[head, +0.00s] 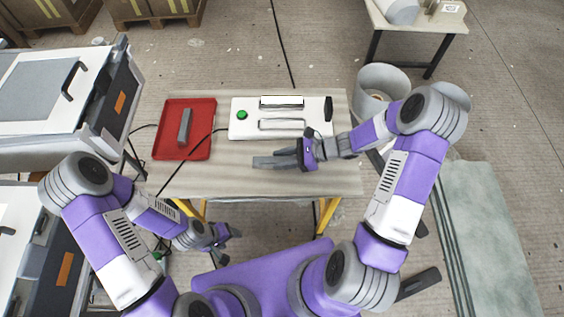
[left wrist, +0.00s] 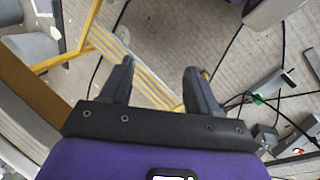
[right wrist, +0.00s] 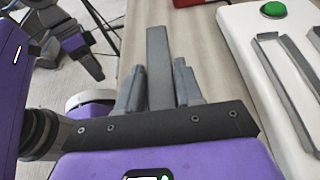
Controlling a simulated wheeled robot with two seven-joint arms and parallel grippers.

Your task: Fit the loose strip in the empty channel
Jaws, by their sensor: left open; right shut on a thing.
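My right gripper (head: 284,158) is shut on a grey strip (head: 262,162), held low over the table in front of the white panel (head: 252,131). In the right wrist view the strip (right wrist: 158,55) points forward from between the fingers (right wrist: 158,88). The panel has two long framed channels, a far one (head: 282,102) and a near one (head: 282,124); I cannot tell for sure how each is filled. Another grey strip (head: 185,127) lies in the red tray (head: 165,150). My left gripper (head: 234,236) is open and empty, low in front of the table; its fingers (left wrist: 158,75) are spread.
The panel carries a green button (head: 242,114) at its left and a dark block (head: 328,108) at its right end. A grey bin (head: 378,75) stands right of the table (head: 220,184). A cable crosses the table between tray and panel. The table's front strip is clear.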

